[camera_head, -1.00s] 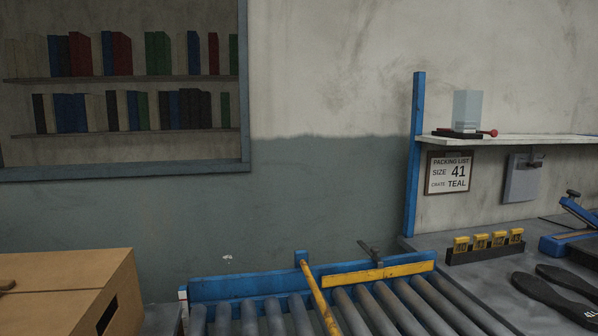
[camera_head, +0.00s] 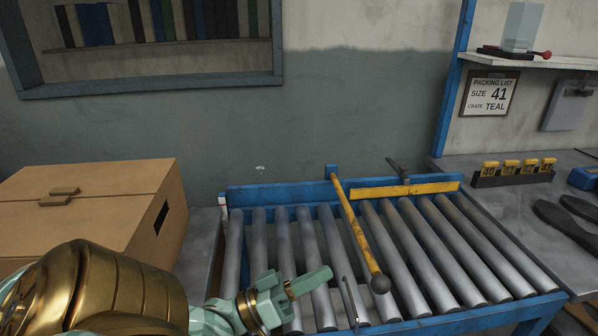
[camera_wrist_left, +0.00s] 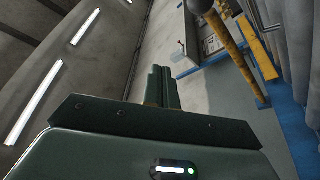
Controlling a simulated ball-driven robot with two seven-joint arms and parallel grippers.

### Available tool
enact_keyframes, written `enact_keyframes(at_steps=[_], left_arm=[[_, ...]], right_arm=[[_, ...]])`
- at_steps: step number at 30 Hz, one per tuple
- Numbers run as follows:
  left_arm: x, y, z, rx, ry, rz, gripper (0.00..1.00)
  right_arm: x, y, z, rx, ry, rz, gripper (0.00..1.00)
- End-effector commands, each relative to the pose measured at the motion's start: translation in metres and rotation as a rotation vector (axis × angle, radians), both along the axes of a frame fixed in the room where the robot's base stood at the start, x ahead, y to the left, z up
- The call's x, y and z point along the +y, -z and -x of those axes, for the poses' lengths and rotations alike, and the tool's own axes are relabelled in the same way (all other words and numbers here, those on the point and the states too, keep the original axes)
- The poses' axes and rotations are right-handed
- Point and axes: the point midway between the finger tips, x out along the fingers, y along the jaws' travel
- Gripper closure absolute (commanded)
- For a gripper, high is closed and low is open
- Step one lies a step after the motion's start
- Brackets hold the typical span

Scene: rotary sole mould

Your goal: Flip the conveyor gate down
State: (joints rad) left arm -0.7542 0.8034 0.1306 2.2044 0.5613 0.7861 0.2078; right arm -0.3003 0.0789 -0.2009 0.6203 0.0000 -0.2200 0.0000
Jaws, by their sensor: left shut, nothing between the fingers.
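The conveyor gate looks to be the yellow bar (camera_head: 352,225) with a dark ball knob (camera_head: 381,284) at its near end. It runs from a blue post (camera_head: 331,171) at the back rail out over the rollers; its height above them is hard to judge. A grey metal loop (camera_head: 352,302) stands at the near side, left of the knob. My left gripper (camera_head: 322,275) is shut and empty over the rollers, left of the knob and apart from it. The bar also shows in the left wrist view (camera_wrist_left: 232,50), beyond the shut fingers (camera_wrist_left: 160,78). My right gripper is out of view.
The roller conveyor (camera_head: 540,306) has a blue frame and a yellow plate (camera_head: 420,188) on its back rail. A cardboard box (camera_head: 90,200) stands at the left. A bench (camera_head: 520,215) with soles and a rack of yellow size tags (camera_head: 513,175) is at the right.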

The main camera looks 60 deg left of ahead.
Motion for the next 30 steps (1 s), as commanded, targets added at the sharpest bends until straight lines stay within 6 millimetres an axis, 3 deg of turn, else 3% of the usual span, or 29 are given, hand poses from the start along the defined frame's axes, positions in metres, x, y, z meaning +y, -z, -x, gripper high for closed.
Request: enact_keyframes(at_steps=[7,26,30], left_arm=[[0.006,0.000,0.022,0.001,0.000,0.001,1.00],[0.007,0.000,0.023,-0.001,-0.001,0.000,1.00],[0.007,-0.018,0.024,-0.014,0.000,0.001,1.00]], right_arm=[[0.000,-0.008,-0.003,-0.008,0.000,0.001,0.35],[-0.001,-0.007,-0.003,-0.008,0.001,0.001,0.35],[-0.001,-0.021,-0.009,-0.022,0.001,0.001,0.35]])
